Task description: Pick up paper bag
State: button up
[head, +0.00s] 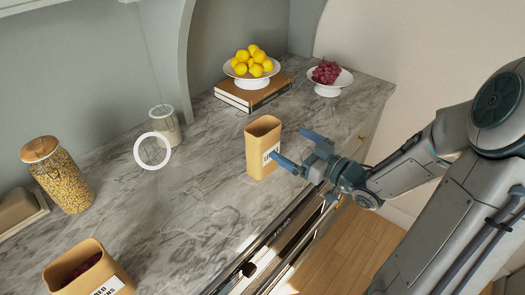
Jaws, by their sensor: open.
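A tan paper bag (260,150) stands upright on the marble counter in the middle of the head view, its top open and a white label on its front right side. My gripper (295,152) is just to the right of this bag, with its two blue fingers apart and nothing seen between them. The lower finger's tip is at or very near the bag's label side; I cannot tell if it touches. A second tan paper bag (70,278) with a label and dark red contents stands at the bottom left, cut off by the frame edge.
Behind the bag, a white bowl of lemons (254,65) stands on books (240,103), beside a bowl of grapes (328,78). A wooden-lidded jar (65,185) and a white ring-shaped item (152,150) stand left. The marble counter (190,215) is clear between the bags.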

send_near(256, 127)
jog(key=w+a, duration=0.1)
jog(key=w+a+r, duration=0.1)
jog(key=a, duration=0.1)
jog(key=shift+w+r, duration=0.1)
jog(key=shift+w, duration=0.15)
jog(key=shift+f+p+x, duration=0.2)
jog(key=shift+x, duration=0.65)
jog(key=shift+f+p+x, duration=0.15)
jog(key=shift+f+x, duration=0.05)
jog(key=shift+x, duration=0.7)
jog(key=shift+f+p+x, duration=0.2)
jog(key=shift+f+x, duration=0.05)
jog(key=shift+x, duration=0.6)
jog(key=shift+d, duration=0.15)
jog(key=c, duration=1.1)
jog(key=shift+r, duration=0.15)
